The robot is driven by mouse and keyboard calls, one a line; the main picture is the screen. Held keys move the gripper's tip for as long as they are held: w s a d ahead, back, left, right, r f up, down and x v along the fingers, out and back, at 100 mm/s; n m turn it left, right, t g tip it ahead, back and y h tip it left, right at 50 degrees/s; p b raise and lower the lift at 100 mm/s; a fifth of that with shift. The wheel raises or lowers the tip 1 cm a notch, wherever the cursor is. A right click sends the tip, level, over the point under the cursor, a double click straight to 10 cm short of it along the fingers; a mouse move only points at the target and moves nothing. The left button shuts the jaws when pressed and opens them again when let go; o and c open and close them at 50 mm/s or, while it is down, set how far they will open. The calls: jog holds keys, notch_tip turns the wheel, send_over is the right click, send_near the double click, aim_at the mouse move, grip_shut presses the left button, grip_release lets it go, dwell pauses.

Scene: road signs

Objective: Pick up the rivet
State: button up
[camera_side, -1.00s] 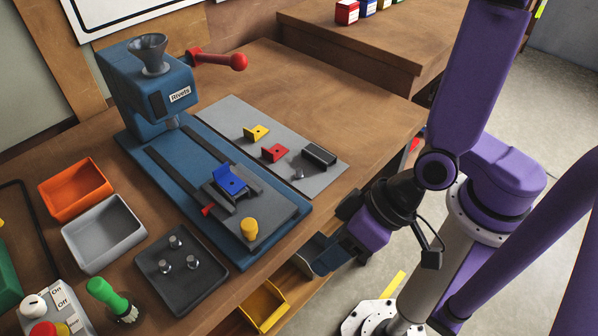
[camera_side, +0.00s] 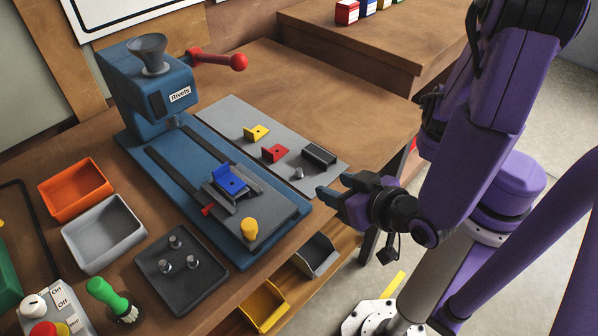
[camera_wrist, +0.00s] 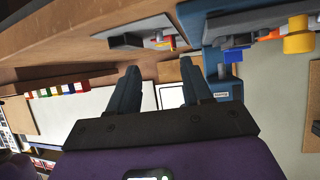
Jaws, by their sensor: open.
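Three silvery rivets (camera_side: 174,241) stand in a dark square tray (camera_side: 205,278) at the front of the bench in the side view. Another small silvery piece (camera_side: 298,173), perhaps a rivet, is on the grey plate (camera_side: 228,132) beside a dark block. My gripper (camera_side: 334,185) is open and empty, just off the bench's right edge, right of the grey plate and well away from the tray. In the wrist view, its two dark fingers (camera_wrist: 160,67) are spread apart with nothing between them. I cannot make out the tray's rivets there.
The blue rivet press (camera_side: 140,90) stands at the back left, with a blue bracket (camera_side: 230,180) on its bed. Yellow (camera_side: 257,132) and red (camera_side: 274,152) brackets sit on the plate.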

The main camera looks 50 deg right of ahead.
jog(key=x, duration=0.7)
jog(key=shift+w, duration=0.1)
jog(key=shift+r+x, duration=0.1)
jog(key=shift+x, duration=1.25)
jog(key=shift+r+x, duration=0.15)
jog(key=shift+x, duration=1.2)
jog(key=shift+d, duration=0.1)
grip_shut()
